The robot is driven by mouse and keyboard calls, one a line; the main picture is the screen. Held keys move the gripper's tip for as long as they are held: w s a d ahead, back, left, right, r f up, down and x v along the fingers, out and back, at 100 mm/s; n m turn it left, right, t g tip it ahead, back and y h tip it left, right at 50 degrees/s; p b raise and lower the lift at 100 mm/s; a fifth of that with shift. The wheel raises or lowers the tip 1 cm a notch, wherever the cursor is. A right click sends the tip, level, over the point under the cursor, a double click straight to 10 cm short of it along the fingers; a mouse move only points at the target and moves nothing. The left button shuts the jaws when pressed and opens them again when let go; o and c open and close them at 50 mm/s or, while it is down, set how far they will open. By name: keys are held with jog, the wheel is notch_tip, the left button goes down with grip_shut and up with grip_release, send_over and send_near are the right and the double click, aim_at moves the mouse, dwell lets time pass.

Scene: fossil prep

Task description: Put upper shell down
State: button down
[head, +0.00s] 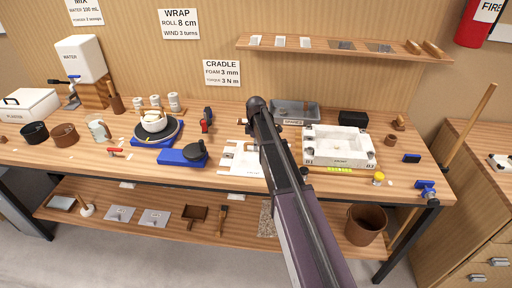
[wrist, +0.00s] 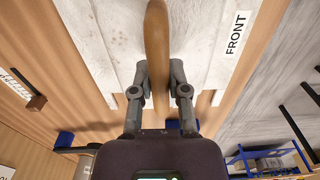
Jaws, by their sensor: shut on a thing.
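In the wrist view my gripper (wrist: 158,77) is shut on a brown wooden bar (wrist: 157,30), one finger on each side. White pale-grained slabs (wrist: 118,42) show on both sides of the bar, and a "FRONT" label (wrist: 235,46) is at the right. I take the bar and slabs as the upper shell; how they join is hidden. In the head view a white notched piece (head: 238,155) shows left of my arm, partly covered by it. My gripper is hidden behind the arm there. I cannot tell whether the shell touches the bench.
A white box (head: 310,149) with corner blocks stands right of my arm, a grey tray (head: 311,110) behind it.

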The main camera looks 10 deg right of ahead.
dwell(0.3)
jog(key=c, duration=0.6)
grip_release()
jog(key=shift+c, duration=0.2)
jog(key=shift+r, duration=0.2)
notch_tip(320, 180, up, 12)
jog(key=p, duration=1.2)
jog(key=shift+f, duration=0.1)
jog(key=s+m, duration=1.4)
jog(key=s, duration=1.4)
jog(key=shift+s+a, duration=0.2)
jog(key=shift+a, duration=0.15)
